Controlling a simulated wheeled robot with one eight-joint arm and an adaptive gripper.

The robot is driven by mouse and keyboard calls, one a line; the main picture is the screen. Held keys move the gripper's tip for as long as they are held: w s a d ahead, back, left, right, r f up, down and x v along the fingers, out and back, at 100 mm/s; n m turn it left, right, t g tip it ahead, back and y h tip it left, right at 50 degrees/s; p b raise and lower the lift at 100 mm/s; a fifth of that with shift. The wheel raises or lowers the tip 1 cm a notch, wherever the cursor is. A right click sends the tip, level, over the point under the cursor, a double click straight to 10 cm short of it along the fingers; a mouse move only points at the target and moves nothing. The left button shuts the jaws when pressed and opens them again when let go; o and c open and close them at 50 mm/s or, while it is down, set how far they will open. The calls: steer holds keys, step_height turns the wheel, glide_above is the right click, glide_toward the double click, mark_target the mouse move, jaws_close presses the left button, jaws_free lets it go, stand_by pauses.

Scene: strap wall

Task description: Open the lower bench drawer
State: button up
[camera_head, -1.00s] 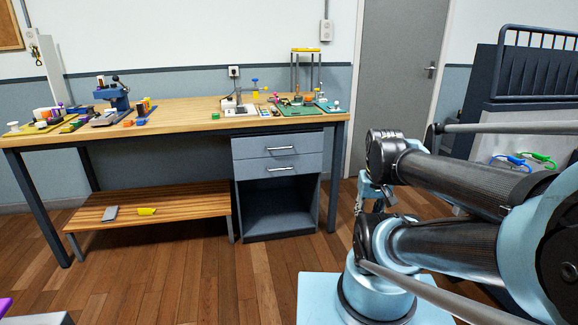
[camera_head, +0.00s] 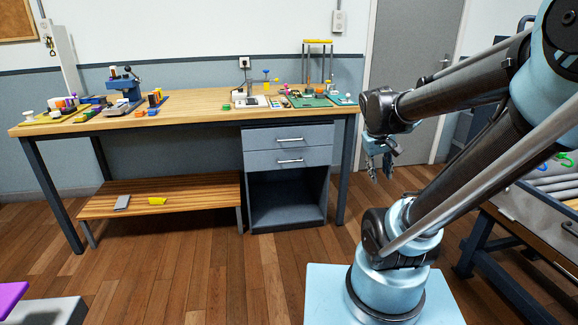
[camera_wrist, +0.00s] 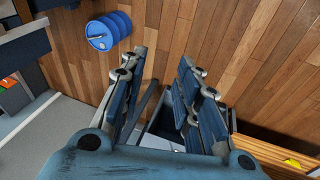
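The lower bench drawer (camera_head: 309,156) is a grey front with a bar handle (camera_head: 290,161). It sits below the upper drawer (camera_head: 309,134) in the cabinet under the workbench, and both look shut. My gripper (camera_head: 379,174) hangs to the right of the cabinet, pointing down, apart from the handle and nearer to the camera. Neither drawer handle can be made out in the wrist view.
The workbench top (camera_head: 200,105) carries tools and small parts. A low wooden shelf (camera_head: 185,190) left of the cabinet holds a grey and a yellow item. The cabinet's lower bay (camera_head: 288,205) is open. A blue barrel (camera_wrist: 108,31) stands on the floor. Floor before the cabinet is clear.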

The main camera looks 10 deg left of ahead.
mark_target(280, 158)
steer(key=w+a+r+n+t+h, duration=0.1)
steer(key=w+a+n, duration=0.15)
steer(key=w, duration=0.75)
steer(key=w+a+r+n+t+h, duration=0.1)
steer(key=w+a+h, duration=0.15)
steer(key=w, duration=0.65)
steer(key=w+a+f+n+t+h, duration=0.1)
steer(key=w+a+f+n+t, duration=0.3)
steer(key=w+a, duration=0.95)
steer(key=w+a+f+t, duration=0.1)
steer(key=w+a+f, duration=0.7)
steer(key=a+f, duration=0.15)
steer(key=a+f+n+t+h, duration=0.1)
steer(key=a+f+n+t, duration=0.3)
steer(key=a+f, duration=1)
steer(key=r+x, duration=0.1)
steer(key=x, duration=1.5)
steer(key=shift+w+r, duration=0.3)
steer(key=shift+w, duration=0.25)
jaws_close()
